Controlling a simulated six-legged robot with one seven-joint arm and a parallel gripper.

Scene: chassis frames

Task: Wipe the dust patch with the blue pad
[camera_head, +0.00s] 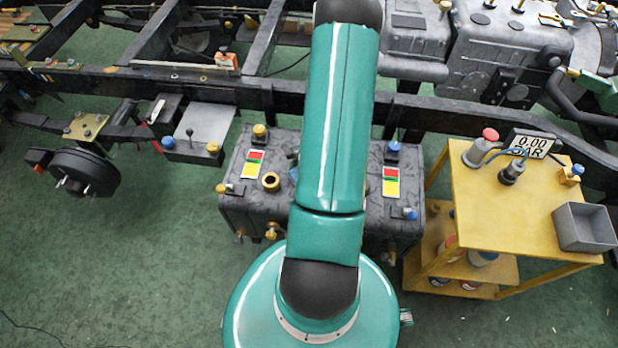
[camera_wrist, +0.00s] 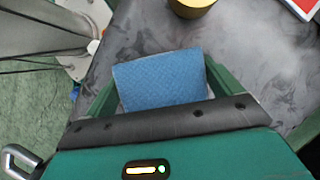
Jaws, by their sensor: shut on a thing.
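The blue pad (camera_wrist: 163,80) sits between the two green fingers of my gripper (camera_wrist: 160,88) in the wrist view. My gripper is shut on it. Below the pad is the mottled dark grey top of a tank-like box (camera_wrist: 130,35). I cannot tell whether the pad touches that top. A paler, hazy area that looks like the dust patch (camera_wrist: 278,62) shows on the grey surface to the right of the pad. In the head view my arm covers the middle of the box (camera_head: 240,200) and hides my gripper.
A brass-coloured cap (camera_wrist: 192,5) and a red-and-white label (camera_wrist: 303,6) lie beyond the pad. Yellow and blue fittings stand at the box's corners. Dark chassis rails (camera_head: 420,103) run behind it. A yellow cart (camera_head: 520,215) stands right; green floor (camera_head: 140,270) is open at left.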

